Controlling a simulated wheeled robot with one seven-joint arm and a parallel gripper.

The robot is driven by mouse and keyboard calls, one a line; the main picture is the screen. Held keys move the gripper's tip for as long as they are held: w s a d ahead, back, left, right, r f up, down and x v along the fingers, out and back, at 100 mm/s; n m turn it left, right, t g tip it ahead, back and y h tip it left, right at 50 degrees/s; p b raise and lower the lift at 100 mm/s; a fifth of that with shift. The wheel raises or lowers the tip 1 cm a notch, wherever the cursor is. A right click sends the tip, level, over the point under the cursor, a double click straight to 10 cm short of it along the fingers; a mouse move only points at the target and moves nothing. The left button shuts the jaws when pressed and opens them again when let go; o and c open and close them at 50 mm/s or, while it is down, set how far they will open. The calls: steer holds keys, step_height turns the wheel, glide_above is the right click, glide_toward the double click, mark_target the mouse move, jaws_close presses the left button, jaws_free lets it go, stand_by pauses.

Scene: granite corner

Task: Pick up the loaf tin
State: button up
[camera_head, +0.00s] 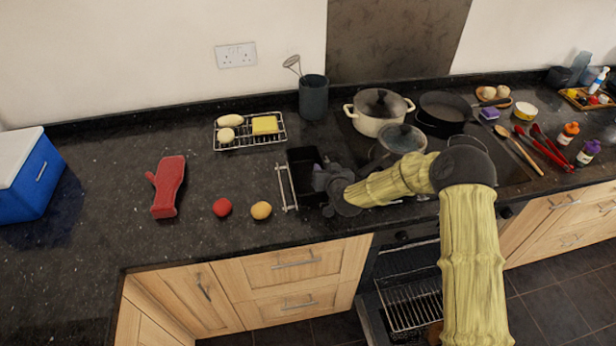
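The loaf tin, a dark rectangular tin (301,160), sits on the black granite counter just left of the hob in the head view. My gripper (321,182) is at its right side, low over the counter, at the end of my yellow-sleeved arm. The gripper covers part of the tin's right side. The dark fingers blend with the dark tin, so I cannot tell whether they touch it or how far apart they are.
A metal rack (287,187) lies just left of the tin. A wire rack with food (240,143), a utensil pot (313,97), a cream pot (380,120) and a lidded pan (401,138) are close by. A red mitt (168,186), a tomato (222,207) and a blue cooler (38,180) are farther left.

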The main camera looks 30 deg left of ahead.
jaws_close()
steer(key=shift+r, duration=0.15)
steer(key=shift+r+b, duration=0.3)
steer(key=shift+r, duration=0.1)
steer(key=shift+s+d+r+b, duration=0.15)
steer(key=shift+r+b, duration=0.25)
steer(key=shift+r, duration=0.2)
steer(key=shift+s+d+r+b, duration=0.15)
steer(key=shift+r+b, duration=0.2)
steer(key=shift+r, duration=0.2)
steer(key=s+d+b, duration=0.4)
steer(key=s+d, duration=0.7)
steer(key=s, duration=0.1)
steer(key=shift+s+d, duration=0.25)
steer(key=shift+d, duration=0.15)
steer(key=shift+r, duration=0.1)
